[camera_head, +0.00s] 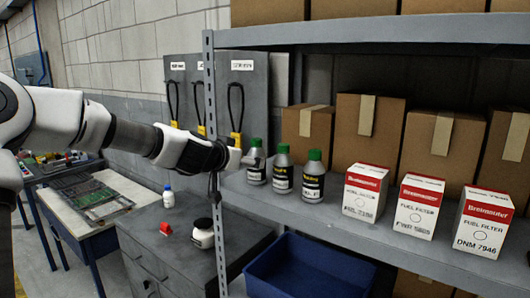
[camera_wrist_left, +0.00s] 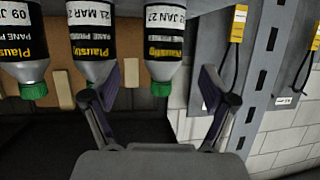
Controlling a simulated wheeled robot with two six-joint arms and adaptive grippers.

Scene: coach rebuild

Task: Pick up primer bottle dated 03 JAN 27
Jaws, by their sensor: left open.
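The middle bottle (camera_wrist_left: 92,40) reads 21 MAR, and the leftmost (camera_wrist_left: 25,40) starts with 09. My left gripper (camera_wrist_left: 158,84) is open, its fingers on either side of the JAN 27 bottle's line, with no visible grip.
Red-and-white fuel filter boxes (camera_head: 417,207) stand to the right on the shelf, with cardboard boxes (camera_head: 365,135) behind. A perforated shelf post (camera_head: 211,120) is close to my left arm. A blue crate (camera_head: 310,268) and a grey cabinet (camera_head: 175,245) are lower down.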

